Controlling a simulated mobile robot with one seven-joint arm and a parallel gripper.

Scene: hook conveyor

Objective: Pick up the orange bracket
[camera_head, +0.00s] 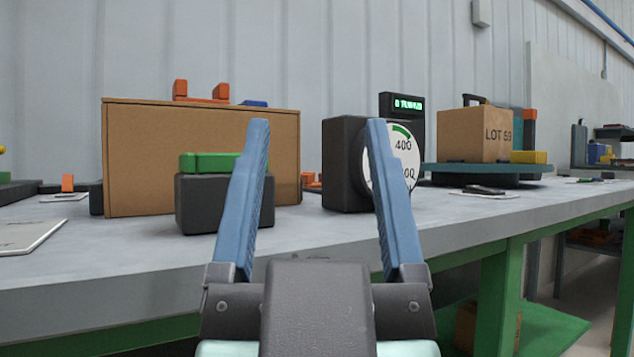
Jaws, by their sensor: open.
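An orange U-shaped bracket (202,97) with two upright ends shows at the top of a large brown cardboard box (140,155), left of centre. It appears to rest on the box's top, which is seen almost edge-on. My gripper (318,124) is open, with two blue fingers spread wide and nothing between them. In the picture it is to the right of the bracket and nearer to me. The left finger overlaps the right part of the box.
A dark block (205,205) with a green piece (207,162) stands before the box. A dark gauge (343,165) stands behind the right finger. A round turntable (450,172) bears a "LOT 59" box (470,135). The table's front (120,270) is mostly clear.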

